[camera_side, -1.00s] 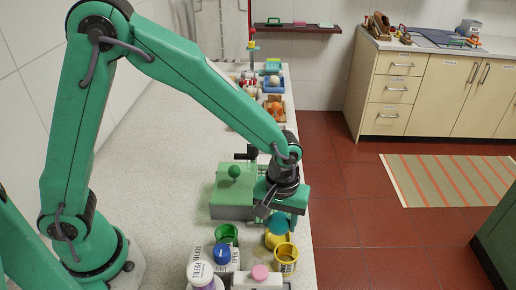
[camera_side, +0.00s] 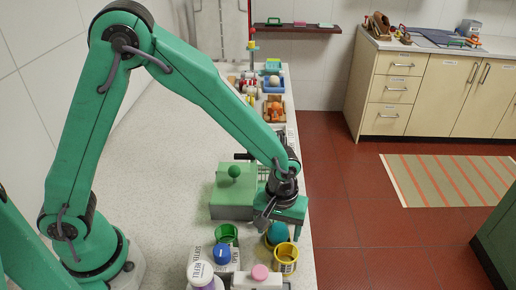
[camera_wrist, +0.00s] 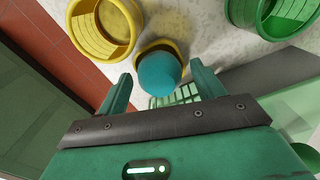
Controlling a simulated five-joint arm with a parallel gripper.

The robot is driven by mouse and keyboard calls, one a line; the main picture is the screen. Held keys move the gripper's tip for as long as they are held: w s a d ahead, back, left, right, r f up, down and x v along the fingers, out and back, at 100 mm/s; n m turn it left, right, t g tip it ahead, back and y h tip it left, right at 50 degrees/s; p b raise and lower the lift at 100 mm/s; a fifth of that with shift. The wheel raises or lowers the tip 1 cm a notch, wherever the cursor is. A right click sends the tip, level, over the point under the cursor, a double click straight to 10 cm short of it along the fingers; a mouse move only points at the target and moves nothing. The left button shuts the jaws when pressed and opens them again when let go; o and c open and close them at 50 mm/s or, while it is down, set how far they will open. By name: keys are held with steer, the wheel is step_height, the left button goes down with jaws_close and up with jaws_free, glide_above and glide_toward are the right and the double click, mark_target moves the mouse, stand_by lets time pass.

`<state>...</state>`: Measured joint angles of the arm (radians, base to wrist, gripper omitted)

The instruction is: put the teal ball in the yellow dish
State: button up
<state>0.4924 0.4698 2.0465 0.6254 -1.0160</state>
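The teal ball (camera_side: 278,232) sits in the small yellow dish (camera_side: 269,241), which shows only as a rim around it. In the wrist view the ball (camera_wrist: 159,74) covers most of the dish, whose yellow rim (camera_wrist: 160,44) shows on its far side. My gripper (camera_wrist: 161,72) is open, with one finger on each side of the ball and a visible gap to both. In the side view my gripper (camera_side: 281,217) is just above the ball, its fingertips partly hidden.
A yellow cup (camera_side: 285,258) stands close to the dish on the right, and a green cup (camera_side: 227,234) to the left. A green box with a knob (camera_side: 232,190) is behind left. The counter's right edge is near.

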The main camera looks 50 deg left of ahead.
steer(key=shift+r, duration=0.15)
steer(key=shift+r, duration=3.8)
steer(key=shift+a+r, duration=0.3)
steer(key=shift+r, duration=0.1)
steer(key=s+a+r+m+t, duration=0.2)
steer(key=s+a+r, duration=0.4)
steer(key=a, duration=0.3)
steer(key=s+a+r+m+t, duration=0.3)
steer(key=s+a+r+m, duration=0.1)
steer(key=s+a+r, duration=0.3)
steer(key=shift+a+r+t, duration=0.3)
steer(key=shift+a+r, duration=0.3)
steer(key=shift+a, duration=0.6)
